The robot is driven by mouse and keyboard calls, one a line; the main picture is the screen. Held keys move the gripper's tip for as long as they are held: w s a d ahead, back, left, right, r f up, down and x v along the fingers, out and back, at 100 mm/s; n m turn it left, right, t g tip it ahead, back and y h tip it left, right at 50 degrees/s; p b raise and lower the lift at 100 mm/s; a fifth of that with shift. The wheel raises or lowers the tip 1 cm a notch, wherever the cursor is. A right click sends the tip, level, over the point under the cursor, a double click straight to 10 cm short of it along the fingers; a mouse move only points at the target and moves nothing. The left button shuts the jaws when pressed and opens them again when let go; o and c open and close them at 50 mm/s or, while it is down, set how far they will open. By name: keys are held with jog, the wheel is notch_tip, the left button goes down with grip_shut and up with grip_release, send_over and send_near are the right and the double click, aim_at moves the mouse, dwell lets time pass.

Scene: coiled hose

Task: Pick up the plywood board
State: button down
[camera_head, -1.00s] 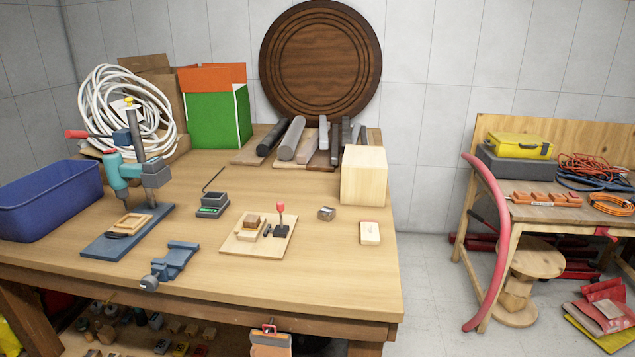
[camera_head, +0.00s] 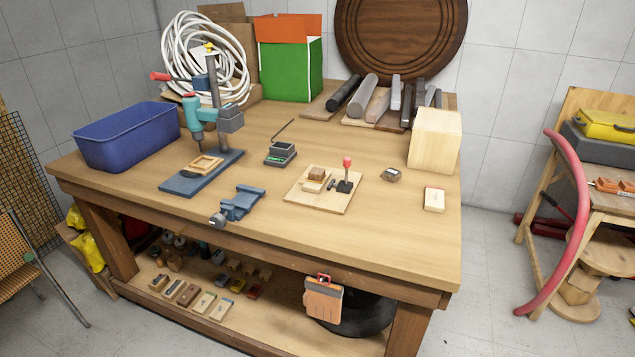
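A thin, light plywood board (camera_head: 316,201) lies flat on the workbench (camera_head: 390,235), near the middle of its top. Small wooden blocks (camera_head: 315,175) rest on its left part. A small dark lever device with a red knob (camera_head: 347,163) stands on its right part, and a small dark piece lies between them. These things cover part of the board's top. My gripper is not in view.
Left of the board are a blue vise (camera_head: 240,203), a small scale (camera_head: 280,153) and a teal drill on a stand (camera_head: 194,115). Right are a small metal block (camera_head: 391,174), a pale block (camera_head: 434,199) and a wooden cube (camera_head: 435,140). The bench's front right is clear.

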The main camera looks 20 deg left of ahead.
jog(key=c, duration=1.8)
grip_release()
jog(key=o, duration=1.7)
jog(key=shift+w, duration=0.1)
